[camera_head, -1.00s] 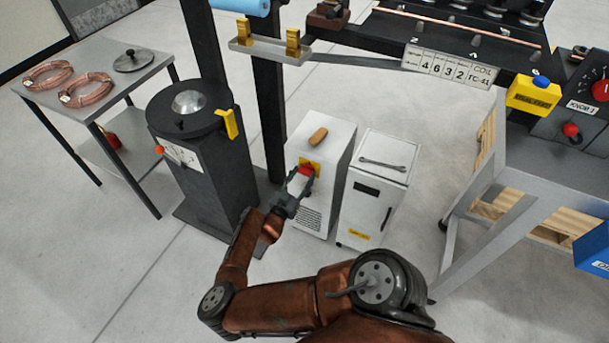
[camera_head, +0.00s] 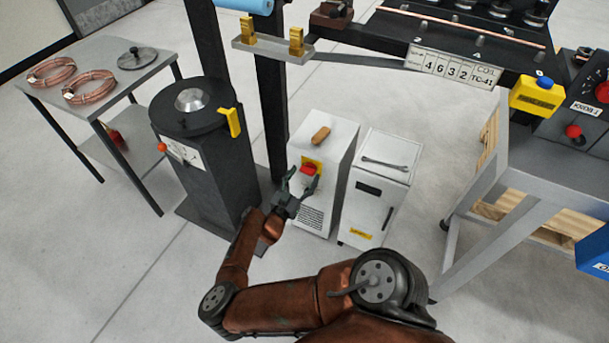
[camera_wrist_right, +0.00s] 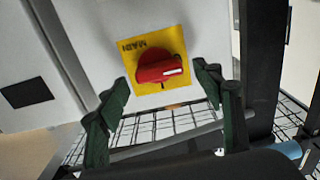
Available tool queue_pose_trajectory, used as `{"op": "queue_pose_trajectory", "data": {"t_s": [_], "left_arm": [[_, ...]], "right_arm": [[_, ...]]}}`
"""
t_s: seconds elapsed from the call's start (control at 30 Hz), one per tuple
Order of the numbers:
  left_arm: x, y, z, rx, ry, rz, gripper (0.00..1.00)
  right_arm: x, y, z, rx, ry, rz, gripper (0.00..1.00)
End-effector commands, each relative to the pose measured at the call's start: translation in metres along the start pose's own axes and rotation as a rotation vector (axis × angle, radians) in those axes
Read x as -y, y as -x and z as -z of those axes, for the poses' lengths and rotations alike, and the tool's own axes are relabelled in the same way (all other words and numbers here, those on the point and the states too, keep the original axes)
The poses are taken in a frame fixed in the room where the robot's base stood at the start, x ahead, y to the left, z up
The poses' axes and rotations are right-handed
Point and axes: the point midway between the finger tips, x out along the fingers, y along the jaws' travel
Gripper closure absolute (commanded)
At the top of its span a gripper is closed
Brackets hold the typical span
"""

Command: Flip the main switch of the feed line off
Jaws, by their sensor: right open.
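The main switch is a red rotary knob (camera_head: 309,169) on a yellow plate, on the front of a white cabinet (camera_head: 327,142). In the right wrist view the red knob (camera_wrist_right: 160,70) sits on the yellow plate (camera_wrist_right: 127,53) marked MAIN, with a white mark on the knob pointing right. My right gripper (camera_head: 301,181) is open in front of the knob. In the right wrist view its two fingers (camera_wrist_right: 172,97) stand apart, one on each side below the knob, with no contact visible. My left gripper is not in view.
A black drum machine (camera_head: 202,140) with a yellow lever stands on the left. Open floor (camera_head: 130,260) lies at the left front.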

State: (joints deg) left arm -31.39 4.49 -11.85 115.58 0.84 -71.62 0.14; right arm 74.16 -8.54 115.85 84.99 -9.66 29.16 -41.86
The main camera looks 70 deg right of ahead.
Motion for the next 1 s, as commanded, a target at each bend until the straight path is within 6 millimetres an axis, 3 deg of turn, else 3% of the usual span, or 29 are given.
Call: {"op": "queue_pose_trajectory", "data": {"t_s": [0.5, 0.7, 1.0], "left_arm": [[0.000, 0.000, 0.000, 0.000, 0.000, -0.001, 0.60], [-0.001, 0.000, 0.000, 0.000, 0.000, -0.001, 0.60], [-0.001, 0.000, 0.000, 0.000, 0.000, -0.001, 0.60]], "right_arm": [[0.001, 0.097, 0.000, 0.001, 0.001, 0.003, 0.39], [0.000, 0.112, 0.000, 0.000, 0.001, 0.000, 0.39], [0.000, 0.114, 0.000, 0.001, 0.001, 0.001, 0.39]]}}
